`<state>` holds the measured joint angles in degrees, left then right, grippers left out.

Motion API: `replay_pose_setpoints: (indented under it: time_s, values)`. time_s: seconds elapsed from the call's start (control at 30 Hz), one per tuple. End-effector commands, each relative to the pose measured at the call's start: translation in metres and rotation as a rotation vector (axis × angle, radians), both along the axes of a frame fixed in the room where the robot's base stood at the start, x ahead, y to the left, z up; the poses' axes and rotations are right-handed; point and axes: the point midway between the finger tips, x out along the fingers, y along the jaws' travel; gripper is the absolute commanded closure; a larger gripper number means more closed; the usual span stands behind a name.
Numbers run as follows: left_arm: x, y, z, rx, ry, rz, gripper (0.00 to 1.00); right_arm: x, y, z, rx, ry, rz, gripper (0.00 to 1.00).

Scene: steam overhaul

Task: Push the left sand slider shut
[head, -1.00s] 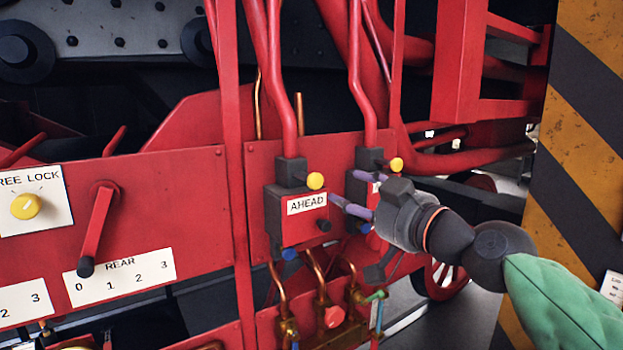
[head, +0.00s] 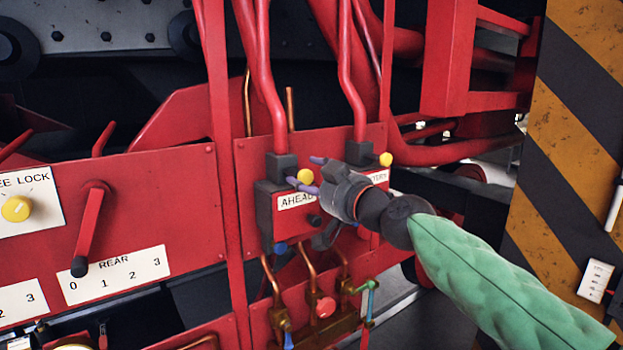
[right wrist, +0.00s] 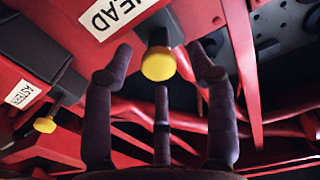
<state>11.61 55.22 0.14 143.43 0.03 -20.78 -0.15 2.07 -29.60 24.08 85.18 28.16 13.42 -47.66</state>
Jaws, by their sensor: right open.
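The left sand box (head: 265,215), a red box with dark ends labelled AHEAD, hangs below a red pipe in the head view. Its slider ends in a yellow knob (head: 305,176) on a short dark stem. My right gripper (head: 310,174) is open, with its purple fingers close around that knob. In the right wrist view the yellow knob (right wrist: 158,64) shows between the spread fingertips, and I cannot tell whether any finger touches it. The right box's yellow knob (head: 386,159) is just beyond my right wrist. My left gripper is not in view.
Blue-tipped and dark stubs stick out low on the left box. Copper pipes and a brass valve block (head: 315,325) lie below. A red lever (head: 88,230) stands to the left. A striped yellow-black panel (head: 565,130) is at the right.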

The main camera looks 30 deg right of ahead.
Motion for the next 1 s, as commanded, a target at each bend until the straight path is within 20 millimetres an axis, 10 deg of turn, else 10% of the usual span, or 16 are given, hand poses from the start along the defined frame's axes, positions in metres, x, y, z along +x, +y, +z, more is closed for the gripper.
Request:
replay_pose_setpoints:
  time_s: [0.07,0.27,1.0]
  values:
    - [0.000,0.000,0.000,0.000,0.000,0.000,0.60,0.000,0.000,0.000,0.000,0.000,0.000,0.43]
    - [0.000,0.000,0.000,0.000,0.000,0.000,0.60,0.000,0.000,0.000,0.000,0.000,0.000,1.00]
    - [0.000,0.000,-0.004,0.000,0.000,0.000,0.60,0.038,0.002,0.004,0.001,-0.008,-0.003,1.00]
